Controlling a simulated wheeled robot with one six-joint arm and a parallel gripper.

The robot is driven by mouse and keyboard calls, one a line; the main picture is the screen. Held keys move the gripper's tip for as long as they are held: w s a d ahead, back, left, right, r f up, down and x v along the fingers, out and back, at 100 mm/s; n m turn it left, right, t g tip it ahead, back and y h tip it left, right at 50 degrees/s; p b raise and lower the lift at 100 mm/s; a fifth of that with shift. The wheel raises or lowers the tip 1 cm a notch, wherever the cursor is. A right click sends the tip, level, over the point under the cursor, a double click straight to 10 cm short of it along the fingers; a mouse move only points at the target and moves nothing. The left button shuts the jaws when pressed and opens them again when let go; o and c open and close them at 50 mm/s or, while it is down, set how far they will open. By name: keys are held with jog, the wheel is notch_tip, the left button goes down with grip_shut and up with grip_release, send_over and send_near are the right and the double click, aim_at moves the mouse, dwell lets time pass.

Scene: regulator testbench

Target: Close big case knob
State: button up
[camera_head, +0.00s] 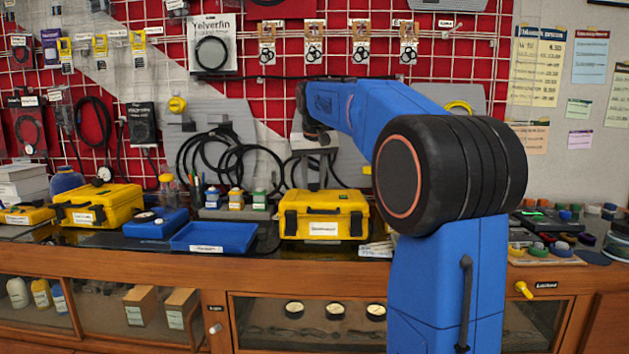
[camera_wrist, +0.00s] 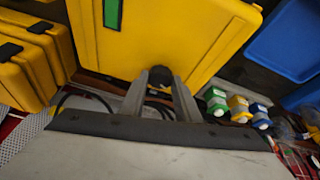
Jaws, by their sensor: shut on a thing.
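The big yellow case (camera_head: 323,202) sits on the bench in the head view, with black latches and a white label on its front. In the wrist view its yellow top (camera_wrist: 150,35) fills the upper middle, with a green label on it. A dark round knob (camera_wrist: 160,74) shows at the case edge, between the grey fingers of my gripper (camera_wrist: 160,80). My gripper is shut on this knob. In the head view my gripper (camera_head: 314,182) reaches down at the back of the case, and the knob is hidden there. I cannot tell how far the knob is turned.
A blue tray (camera_head: 213,237) and small bottles (camera_head: 236,199) stand left of the case. Another yellow case (camera_head: 98,205) stands farther left. Black cables (camera_head: 240,160) hang on the panel behind. In the wrist view, more yellow cases (camera_wrist: 30,60) are close on the left.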

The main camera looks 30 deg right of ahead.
jog(key=m, duration=0.2)
jog(key=m+g+h, duration=0.1)
jog(key=m+h, duration=0.1)
jog(key=m, duration=0.1)
jog(key=shift+w+a+m+g, duration=0.2)
jog(key=shift+w+m+g, duration=0.05)
jog(key=shift+m+g, duration=0.05)
jog(key=m+g, duration=0.1)
jog(key=m, duration=0.1)
jog(key=m+g, duration=0.1)
jog(key=m, duration=0.2)
jog(key=shift+w+h, duration=0.15)
jog(key=shift+h, duration=0.15)
jog(key=shift+m, duration=0.3)
jog(key=o, duration=1)
jog(key=shift+r, duration=0.1)
